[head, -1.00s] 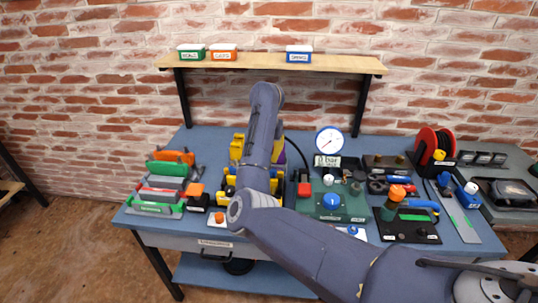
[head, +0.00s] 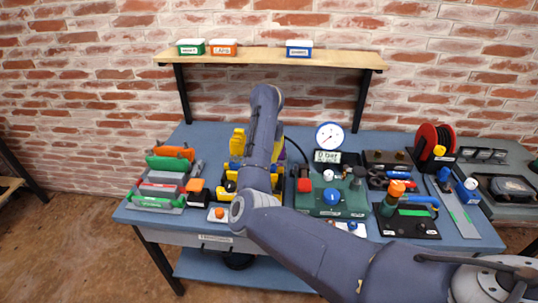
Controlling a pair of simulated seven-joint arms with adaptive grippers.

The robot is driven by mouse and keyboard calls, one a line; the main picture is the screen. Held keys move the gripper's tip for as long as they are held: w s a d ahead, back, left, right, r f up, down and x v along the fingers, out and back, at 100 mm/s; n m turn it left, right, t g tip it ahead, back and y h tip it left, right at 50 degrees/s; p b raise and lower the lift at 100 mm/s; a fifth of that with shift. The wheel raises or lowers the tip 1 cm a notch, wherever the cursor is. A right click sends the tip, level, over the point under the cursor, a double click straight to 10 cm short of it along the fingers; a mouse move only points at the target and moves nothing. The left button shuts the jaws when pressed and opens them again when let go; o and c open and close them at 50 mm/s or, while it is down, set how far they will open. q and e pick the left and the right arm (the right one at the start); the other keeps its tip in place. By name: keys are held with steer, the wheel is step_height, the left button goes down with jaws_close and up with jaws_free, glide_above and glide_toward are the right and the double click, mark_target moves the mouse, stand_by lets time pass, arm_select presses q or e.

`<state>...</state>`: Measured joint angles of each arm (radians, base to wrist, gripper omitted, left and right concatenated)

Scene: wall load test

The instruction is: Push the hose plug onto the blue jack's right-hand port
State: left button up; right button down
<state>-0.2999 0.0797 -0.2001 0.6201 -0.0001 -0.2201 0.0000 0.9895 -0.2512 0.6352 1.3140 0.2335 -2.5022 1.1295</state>
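My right arm comes in from the lower right and rises across the middle of the bench. Its gripper is hidden behind its own links, so I cannot see its fingers or what they hold. My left gripper is not in view. A black hose (head: 294,149) curves along the back of the bench, just right of my arm. Its plug end is not visible. I cannot make out the blue jack or its right-hand port. Yellow parts (head: 238,142) show on both sides of my arm, mostly covered by it.
Behind are a dial gauge (head: 329,136) and a "0 bar" display (head: 327,157). A rack (head: 160,203) is at left, a red reel (head: 430,141) at right.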

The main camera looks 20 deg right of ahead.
steer(key=c, duration=0.7)
jaws_free()
steer(key=shift+c, duration=0.2)
steer(key=shift+r, duration=3.95)
